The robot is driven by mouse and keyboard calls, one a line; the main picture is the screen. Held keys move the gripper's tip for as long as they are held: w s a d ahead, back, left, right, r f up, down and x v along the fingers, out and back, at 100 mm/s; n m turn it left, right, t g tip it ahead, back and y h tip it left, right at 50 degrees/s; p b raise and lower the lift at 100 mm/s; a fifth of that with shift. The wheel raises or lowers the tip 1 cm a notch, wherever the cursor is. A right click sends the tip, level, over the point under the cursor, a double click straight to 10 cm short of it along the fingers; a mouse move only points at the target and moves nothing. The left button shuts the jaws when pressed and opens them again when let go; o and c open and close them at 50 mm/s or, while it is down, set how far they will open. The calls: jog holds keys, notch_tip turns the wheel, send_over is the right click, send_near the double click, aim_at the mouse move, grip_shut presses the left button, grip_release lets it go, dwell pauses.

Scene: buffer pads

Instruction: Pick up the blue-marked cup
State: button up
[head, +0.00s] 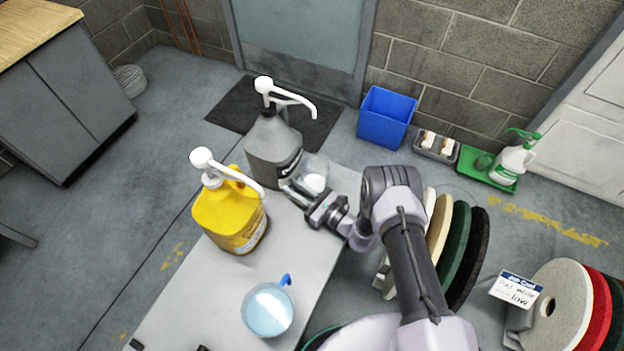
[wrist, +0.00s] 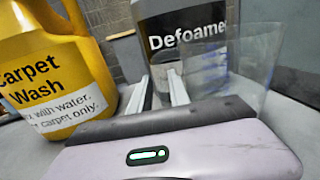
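A second clear cup with a blue handle and pale blue contents (head: 268,312) stands near the table's front. My gripper (head: 289,192) is at the clear cup's left front side, far from the blue-handled cup. In the wrist view its two fingers (wrist: 160,80) are apart with a gap between them. Whether a finger touches the clear cup is unclear.
A yellow Carpet Wash jug (head: 228,215) with a white pump stands left of my gripper. The grey Defoamer jug (head: 272,150) stands just behind it. Round pads (head: 455,245) stand right of the table. A blue bin (head: 386,118) is on the floor behind.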

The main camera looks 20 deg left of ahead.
grip_shut()
dwell(1.4)
